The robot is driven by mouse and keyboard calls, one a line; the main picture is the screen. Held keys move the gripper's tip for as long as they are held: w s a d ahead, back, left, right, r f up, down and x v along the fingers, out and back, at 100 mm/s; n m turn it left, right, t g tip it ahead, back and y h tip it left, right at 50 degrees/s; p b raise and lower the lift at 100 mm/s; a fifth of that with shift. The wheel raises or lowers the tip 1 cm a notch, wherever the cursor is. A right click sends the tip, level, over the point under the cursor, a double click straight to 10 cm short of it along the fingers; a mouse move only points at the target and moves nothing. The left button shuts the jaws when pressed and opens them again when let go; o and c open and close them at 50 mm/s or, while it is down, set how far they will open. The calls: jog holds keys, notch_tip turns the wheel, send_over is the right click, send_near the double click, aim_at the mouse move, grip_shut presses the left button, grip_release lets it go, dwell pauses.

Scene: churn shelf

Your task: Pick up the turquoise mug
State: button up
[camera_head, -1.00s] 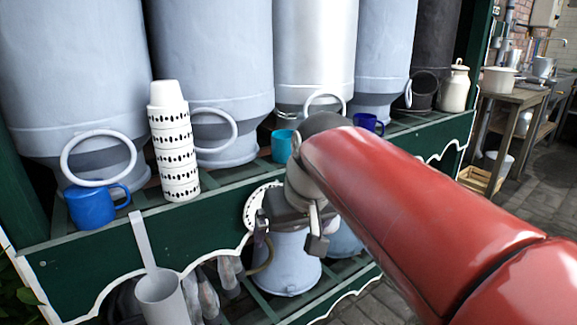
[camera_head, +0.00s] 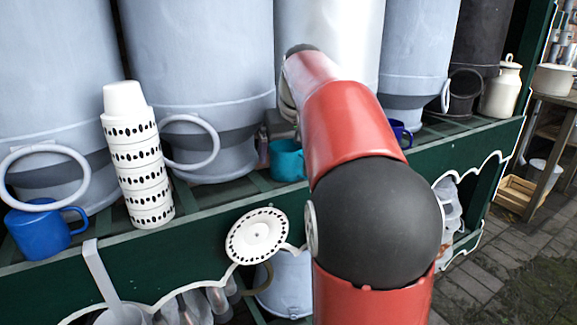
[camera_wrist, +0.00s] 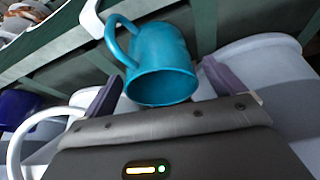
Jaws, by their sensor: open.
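The turquoise mug (camera_head: 286,160) stands on the green slatted shelf (camera_head: 225,190), partly hidden behind my red arm in the head view. In the wrist view the turquoise mug (camera_wrist: 160,62) is close and central, its handle to the left and its open mouth facing the camera. My gripper (camera_wrist: 155,95) is open, with one dark finger on each side of the mug. I cannot tell whether either finger touches it. In the head view my gripper is hidden behind the arm.
A stack of spotted white cups (camera_head: 143,160) stands left of the turquoise mug, and a blue mug (camera_head: 42,232) is farther left. A dark blue mug (camera_head: 402,134) is on the right. Large grey churns (camera_head: 200,80) stand close behind.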

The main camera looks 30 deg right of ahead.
jog(key=shift+x, duration=1.2)
jog(key=c, duration=1.1)
jog(key=shift+r, duration=0.1)
